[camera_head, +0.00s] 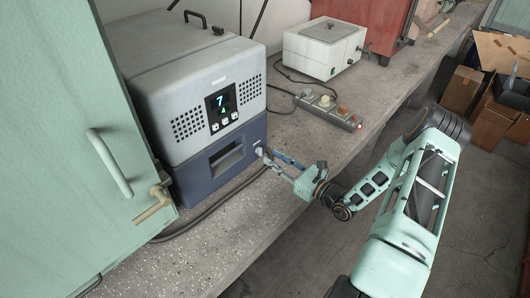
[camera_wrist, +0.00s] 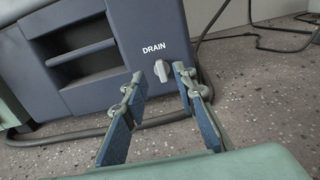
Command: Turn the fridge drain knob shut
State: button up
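The fridge (camera_head: 190,95) is a box with a grey upper body and dark blue base, standing on the bench. Its drain knob (camera_wrist: 161,70) is a small light grey knob on the blue front, just below the word DRAIN; its grip looks close to upright, slightly tilted. In the head view the knob (camera_head: 259,151) is small, at the base's lower right corner. My gripper (camera_head: 269,158) is in front of that corner. In the wrist view my gripper (camera_wrist: 159,74) is open, one finger on each side of the knob. Gaps show beside the knob; contact cannot be told.
A large green cabinet (camera_head: 75,130) with a handle stands close on the left. A power strip (camera_head: 328,111) with plugs and a white box (camera_head: 323,48) are on the bench (camera_head: 225,215) behind. A dark hose runs along the fridge's base. The front bench edge is clear.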

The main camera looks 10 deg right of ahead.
aim_at(261, 150)
jog(key=shift+x, duration=2.4)
grip_shut()
